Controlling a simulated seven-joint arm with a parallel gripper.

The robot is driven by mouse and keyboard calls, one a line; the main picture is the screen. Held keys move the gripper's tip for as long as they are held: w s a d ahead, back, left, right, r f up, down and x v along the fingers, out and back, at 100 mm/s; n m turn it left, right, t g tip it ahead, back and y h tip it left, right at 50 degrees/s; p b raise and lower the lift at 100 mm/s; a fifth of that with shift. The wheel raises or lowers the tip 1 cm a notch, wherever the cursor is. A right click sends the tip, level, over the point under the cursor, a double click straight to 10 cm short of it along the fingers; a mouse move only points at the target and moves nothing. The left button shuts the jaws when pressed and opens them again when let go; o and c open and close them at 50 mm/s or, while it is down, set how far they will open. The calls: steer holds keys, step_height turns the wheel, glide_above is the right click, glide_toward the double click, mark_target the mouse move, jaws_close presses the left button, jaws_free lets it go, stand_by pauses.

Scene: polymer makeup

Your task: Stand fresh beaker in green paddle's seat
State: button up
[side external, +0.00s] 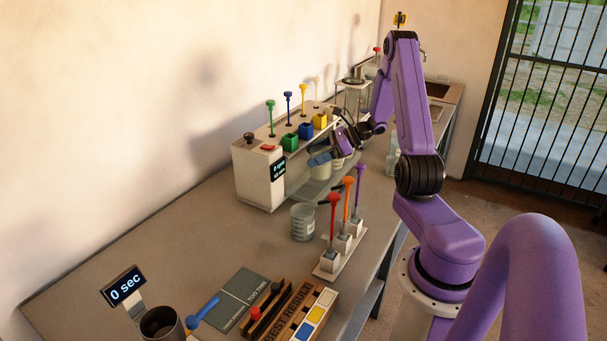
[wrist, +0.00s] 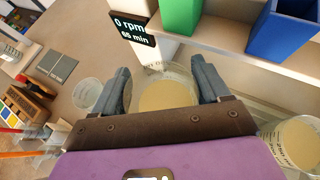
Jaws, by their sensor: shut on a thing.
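My gripper (wrist: 162,76) is shut on a beaker of pale cream contents (wrist: 168,95), with one grey finger on each side of it. In the side view my gripper (side external: 322,157) holds this beaker (side external: 320,172) at the front of the stirrer, low under its head. The green paddle (side external: 270,118) stands up from the stirrer top, above a green block (side external: 290,142). The seat under it is partly hidden, and I cannot tell whether the held beaker touches it. A clear beaker (side external: 303,222) stands on the bench in front of the stirrer.
Another cream-filled beaker (wrist: 297,142) is close on the right in the wrist view. The blue block (wrist: 287,30) overhangs there. The stirrer display (wrist: 133,30) reads 0 rpm. A rack (side external: 330,262) of red, orange and purple handled tools stands near the bench's front edge.

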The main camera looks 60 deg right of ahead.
mark_target(316, 168)
step_height(316, 168, down, 5)
steer(key=shift+f, duration=0.1)
steer(key=w+a, duration=0.2)
steer(key=w, duration=0.1)
steer(key=shift+w+f, duration=0.2)
steer(key=shift+f, duration=0.35)
steer(key=o, duration=1.2)
steer(key=shift+f, duration=0.15)
steer(key=shift+c, duration=0.2)
